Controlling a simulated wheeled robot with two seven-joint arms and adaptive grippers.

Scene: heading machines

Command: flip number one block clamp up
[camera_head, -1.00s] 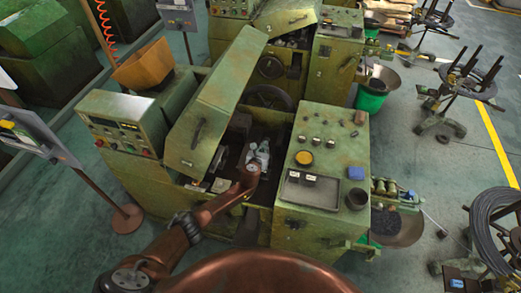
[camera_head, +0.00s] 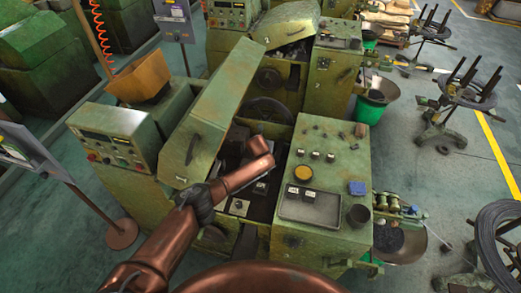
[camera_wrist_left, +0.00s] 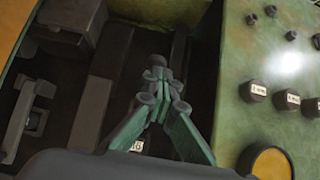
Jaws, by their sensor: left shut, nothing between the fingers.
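My left arm reaches over the open bay of the near green heading machine (camera_head: 215,115). In the left wrist view my left gripper (camera_wrist_left: 160,75) is shut and empty, its fingertips together above the dark interior. In the head view the arm hides the gripper. Small white number labels (camera_head: 240,207) show on dark blocks inside the bay, and one label (camera_wrist_left: 135,146) is partly hidden beside the gripper. A grey lever-like metal part (camera_wrist_left: 24,115) lies left of the fingers, apart from them. I cannot tell which part is the number one block clamp. My right gripper is out of view.
The raised green cover (camera_head: 212,110) stands left of the bay. A control panel with knobs and a yellow button (camera_head: 303,173) borders it on the right; the button also shows in the wrist view (camera_wrist_left: 270,163). A flywheel (camera_head: 268,110) sits behind the bay.

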